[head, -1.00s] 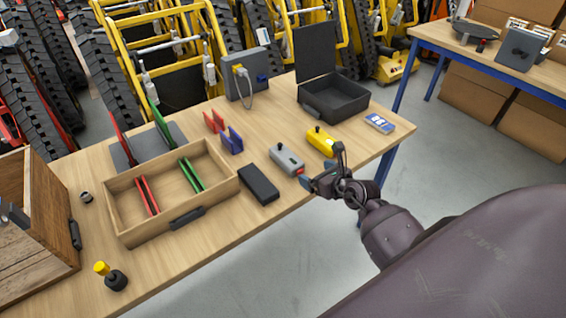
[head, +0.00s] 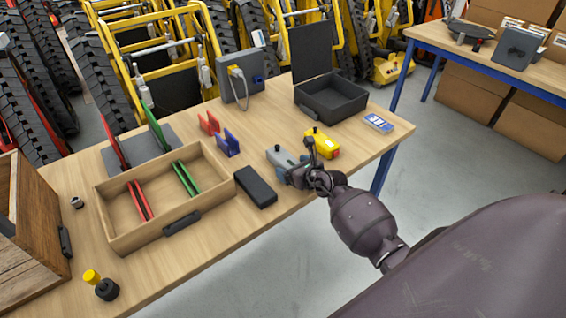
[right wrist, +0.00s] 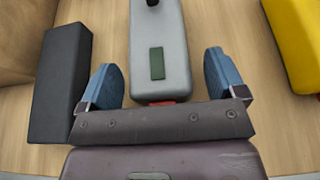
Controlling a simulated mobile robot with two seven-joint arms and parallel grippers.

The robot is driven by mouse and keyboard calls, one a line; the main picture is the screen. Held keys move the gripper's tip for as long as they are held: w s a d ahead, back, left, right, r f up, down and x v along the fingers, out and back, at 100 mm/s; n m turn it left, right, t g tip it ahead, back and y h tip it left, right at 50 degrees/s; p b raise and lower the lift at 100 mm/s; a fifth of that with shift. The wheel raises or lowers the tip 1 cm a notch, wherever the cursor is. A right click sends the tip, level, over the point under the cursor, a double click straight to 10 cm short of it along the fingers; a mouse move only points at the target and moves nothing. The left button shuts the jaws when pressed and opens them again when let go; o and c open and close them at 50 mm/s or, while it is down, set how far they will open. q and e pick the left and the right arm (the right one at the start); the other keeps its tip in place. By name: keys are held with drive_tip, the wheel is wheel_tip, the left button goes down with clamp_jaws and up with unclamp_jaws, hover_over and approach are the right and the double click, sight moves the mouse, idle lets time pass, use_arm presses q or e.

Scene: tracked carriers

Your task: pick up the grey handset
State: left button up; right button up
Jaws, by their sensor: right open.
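The grey handset (head: 280,156) lies on the wooden table, its near end partly hidden by my right gripper in the head view. In the right wrist view the handset (right wrist: 160,50) shows a green patch, a dark knob at its far end and a red part at its near end. My right gripper (head: 300,168) is open at the near end of the handset. In the right wrist view its blue fingertips (right wrist: 160,80) stand on either side of the handset, with a gap on both sides. My left gripper is not in view.
A black block (head: 256,187) lies left of the handset, and a yellow handset (head: 326,146) lies close on its right. A wooden tray (head: 112,207) with red and green plates stands further left. An open black case (head: 331,98) stands behind.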

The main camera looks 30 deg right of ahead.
drive_tip(key=shift+w, duration=0.15)
drive_tip(key=c, duration=1.1)
drive_tip(key=shift+r, duration=0.1)
drive_tip(key=shift+c, duration=0.2)
